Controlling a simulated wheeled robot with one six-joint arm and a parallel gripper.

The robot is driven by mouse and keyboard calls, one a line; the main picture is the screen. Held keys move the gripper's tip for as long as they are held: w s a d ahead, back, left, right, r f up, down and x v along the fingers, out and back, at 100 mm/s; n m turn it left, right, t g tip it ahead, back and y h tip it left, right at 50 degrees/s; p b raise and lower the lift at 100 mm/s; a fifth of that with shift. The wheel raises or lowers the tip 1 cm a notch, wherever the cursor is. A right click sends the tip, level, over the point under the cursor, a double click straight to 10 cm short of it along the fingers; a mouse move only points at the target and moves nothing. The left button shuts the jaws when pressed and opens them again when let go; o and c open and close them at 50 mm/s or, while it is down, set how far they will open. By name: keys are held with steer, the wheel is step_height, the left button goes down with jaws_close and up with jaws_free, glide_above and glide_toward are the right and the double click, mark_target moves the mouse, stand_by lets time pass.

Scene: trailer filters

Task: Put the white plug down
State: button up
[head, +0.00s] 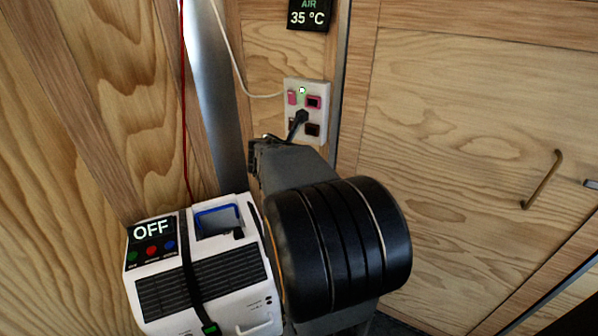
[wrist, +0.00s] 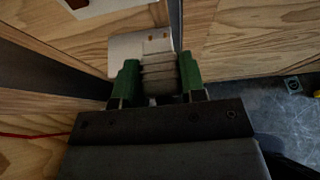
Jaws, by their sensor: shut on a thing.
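My gripper (wrist: 158,85) is shut on a pale, ribbed plug (wrist: 158,73), which sits between its green fingertips in the wrist view. A pale flat piece (wrist: 124,50) shows just beyond the plug; I cannot tell whether they touch. In the head view my gripper (head: 262,150) is partly hidden behind my arm, below and left of the wall outlet (head: 319,88). The held plug cannot be made out there.
A black plug (head: 301,117) is in the outlet, and a white cord (head: 236,62) runs to the outlet's left side. A white unit (head: 160,262) reading OFF stands at lower left, with a red cord (head: 184,100) above. A wooden door with a handle (head: 541,180) is at right.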

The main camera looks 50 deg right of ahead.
steer(key=w+d+f+b, duration=0.1)
steer(key=w+d+f, duration=0.2)
steer(key=w+f, duration=0.1)
steer(key=w+d+f+b, duration=0.1)
steer(key=w+d+f, duration=0.3)
steer(key=shift+w+d+f, duration=0.1)
steer(key=shift+w+d, duration=0.05)
steer(key=shift+d, duration=0.15)
steer(key=shift+w+d+f+b, duration=0.15)
steer(key=shift+w+f+b, duration=0.05)
steer(key=shift+f+b, duration=0.2)
step_height(320, 180, down, 2)
steer(key=shift+w+d+f+b, duration=0.1)
steer(key=shift+f+b, duration=0.15)
steer(key=shift+b, duration=0.25)
steer(key=shift+f, duration=0.35)
steer(key=shift+f, duration=0.1)
steer(key=shift+f+b, duration=0.5)
steer(key=shift+b, duration=0.15)
